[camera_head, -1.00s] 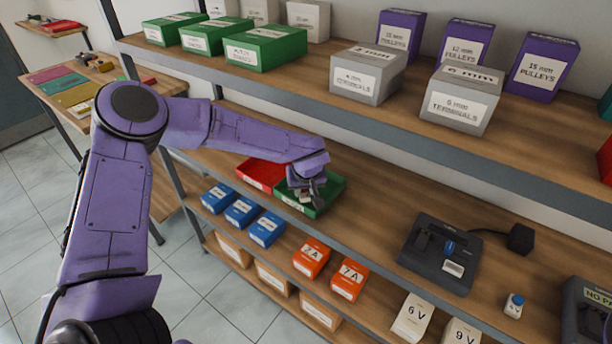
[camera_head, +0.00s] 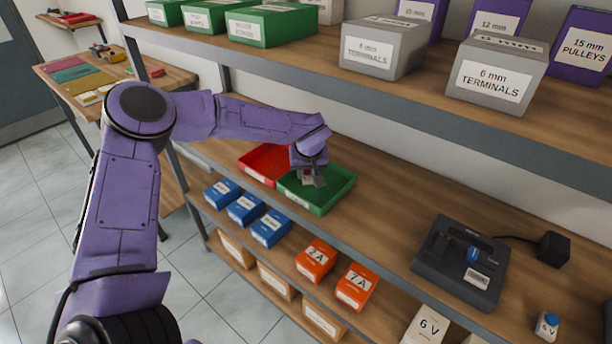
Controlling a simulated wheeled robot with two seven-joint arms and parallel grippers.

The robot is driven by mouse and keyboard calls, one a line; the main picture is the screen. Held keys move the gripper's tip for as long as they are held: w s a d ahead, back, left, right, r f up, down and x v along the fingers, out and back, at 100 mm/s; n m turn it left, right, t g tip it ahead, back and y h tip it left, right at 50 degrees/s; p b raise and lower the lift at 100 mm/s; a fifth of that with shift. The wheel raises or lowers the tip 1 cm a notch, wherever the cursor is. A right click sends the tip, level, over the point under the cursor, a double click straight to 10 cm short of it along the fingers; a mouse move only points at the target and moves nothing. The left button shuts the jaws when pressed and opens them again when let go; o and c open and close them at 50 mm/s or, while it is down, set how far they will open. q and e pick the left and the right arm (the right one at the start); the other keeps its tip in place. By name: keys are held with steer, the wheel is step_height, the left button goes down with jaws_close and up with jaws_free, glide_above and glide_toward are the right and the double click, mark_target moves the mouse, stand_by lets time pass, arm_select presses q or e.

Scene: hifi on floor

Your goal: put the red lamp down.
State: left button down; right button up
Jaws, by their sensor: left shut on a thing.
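My left gripper (camera_head: 312,181) is at the green tray (camera_head: 338,196) on the middle shelf, over its left part beside the red tray. It is shut on the red lamp (camera_head: 306,174), of which only a small reddish bit shows at the fingers. The fingers hide most of it. I cannot tell whether it touches the tray floor. The red tray (camera_head: 259,161) stands directly left of the green one, partly behind my gripper. My right gripper is not in view.
An upper shelf (camera_head: 400,93) with green, grey and purple boxes overhangs the trays. A dark device (camera_head: 459,262) with a blue part stands to the right. Bare shelf (camera_head: 385,215) lies between. Blue boxes (camera_head: 245,208) and orange boxes (camera_head: 316,260) stand on the shelf below.

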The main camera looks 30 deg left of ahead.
arm_select(q)
steer(key=shift+s+f, duration=0.1)
steer(key=shift+f, duration=0.05)
steer(key=c, duration=1.1)
jaws_free()
steer(key=b+v, duration=0.1)
steer(key=v, duration=0.6)
steer(key=shift+r, duration=0.4)
